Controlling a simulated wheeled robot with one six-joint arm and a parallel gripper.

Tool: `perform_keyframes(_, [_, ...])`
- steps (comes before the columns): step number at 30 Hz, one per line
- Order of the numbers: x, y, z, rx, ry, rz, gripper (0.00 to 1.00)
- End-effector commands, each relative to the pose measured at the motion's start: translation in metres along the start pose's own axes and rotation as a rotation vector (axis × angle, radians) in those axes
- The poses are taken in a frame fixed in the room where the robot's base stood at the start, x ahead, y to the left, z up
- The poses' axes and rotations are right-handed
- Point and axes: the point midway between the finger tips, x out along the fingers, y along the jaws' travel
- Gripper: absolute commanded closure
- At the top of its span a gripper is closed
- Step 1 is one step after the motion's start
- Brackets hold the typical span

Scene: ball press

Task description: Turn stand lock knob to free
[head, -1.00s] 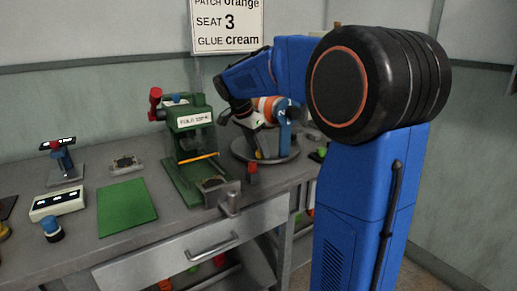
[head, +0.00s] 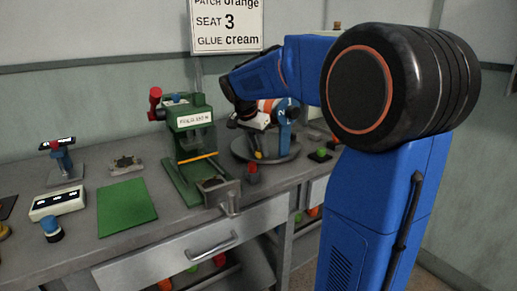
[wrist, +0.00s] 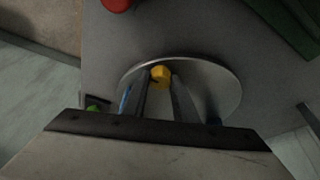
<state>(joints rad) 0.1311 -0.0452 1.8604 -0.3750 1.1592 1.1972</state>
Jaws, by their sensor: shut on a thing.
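The stand has a round grey base plate (head: 240,150) at the back right of the bench, with a blue upright (head: 285,135) marked 2 beside an orange and white part (head: 267,107). The yellow lock knob (head: 258,154) sits low at the base; in the wrist view the knob (wrist: 160,75) shows between my fingertips over the grey disc (wrist: 215,80). My gripper (wrist: 159,80) is shut on the knob and points down at it. My wrist partly hides the stand in the head view. The knob's lock marking cannot be read.
A green press (head: 192,140) stands left of the stand, with a small red piece (head: 252,172) between them near the front edge. A green mat (head: 126,206) lies farther left. Small coloured pieces (head: 320,154) lie on a dark pad to the right.

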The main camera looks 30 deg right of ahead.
Motion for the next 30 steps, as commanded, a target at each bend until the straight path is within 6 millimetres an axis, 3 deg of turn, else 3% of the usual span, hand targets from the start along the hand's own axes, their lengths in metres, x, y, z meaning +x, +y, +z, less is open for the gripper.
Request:
perform_keyframes(6, [-0.0003,0.0008,-0.0001,-0.098,0.001,-0.041,0.96])
perform_keyframes(17, [-0.0004,0.0006,-0.0001,-0.113,0.002,-0.047,0.96])
perform_keyframes(18, [-0.0004,0.0006,-0.0001,-0.113,0.002,-0.047,0.67])
perform_keyframes(20, [-0.0004,0.0006,-0.0001,-0.113,0.001,-0.047,0.55])
perform_keyframes(30, [-0.0023,0.0007,-0.0001,-0.112,0.001,-0.047,0.55])
